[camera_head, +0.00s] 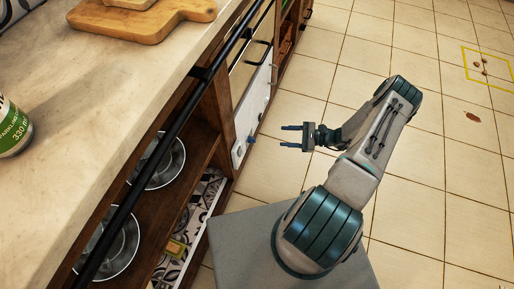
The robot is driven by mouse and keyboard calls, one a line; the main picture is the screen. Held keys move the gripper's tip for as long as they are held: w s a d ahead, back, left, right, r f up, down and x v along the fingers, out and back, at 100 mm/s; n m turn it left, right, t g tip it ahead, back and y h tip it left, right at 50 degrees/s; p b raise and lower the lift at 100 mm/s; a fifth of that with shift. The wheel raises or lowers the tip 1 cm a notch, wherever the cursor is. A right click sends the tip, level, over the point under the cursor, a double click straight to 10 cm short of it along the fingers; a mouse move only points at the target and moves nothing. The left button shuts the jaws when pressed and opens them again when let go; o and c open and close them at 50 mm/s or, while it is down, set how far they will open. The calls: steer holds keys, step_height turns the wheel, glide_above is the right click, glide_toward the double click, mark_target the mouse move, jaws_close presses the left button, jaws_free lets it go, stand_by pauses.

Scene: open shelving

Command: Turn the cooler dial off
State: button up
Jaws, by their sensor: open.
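A white panel (251,108), which looks like the cooler front, is set into the wooden shelving left of my gripper. A small round grey part (238,153) is on its lower end, and a small blue part (251,140) sticks out beside it. Either could be the dial; its setting is too small to read. My gripper (282,137) is open and empty, with its two blue fingers pointing left toward the panel. A gap shows between the fingertips and the blue part.
A black rail (170,128) runs along the counter edge (120,120). Metal bowls (163,160) stand on the shelf below. A wooden board (150,22) and a can (14,130) are on the counter.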

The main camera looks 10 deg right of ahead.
mark_target(253, 140)
step_height(253, 140, down, 11)
steer(key=s+m+t+b, duration=0.1)
steer(key=m+t+b, duration=0.2)
steer(key=m+t, duration=0.15)
steer(key=b+x, duration=0.3)
steer(key=x, duration=1)
steer(key=shift+w+f+h, duration=0.25)
steer(key=shift+f+h, duration=0.05)
steer(key=c, duration=1)
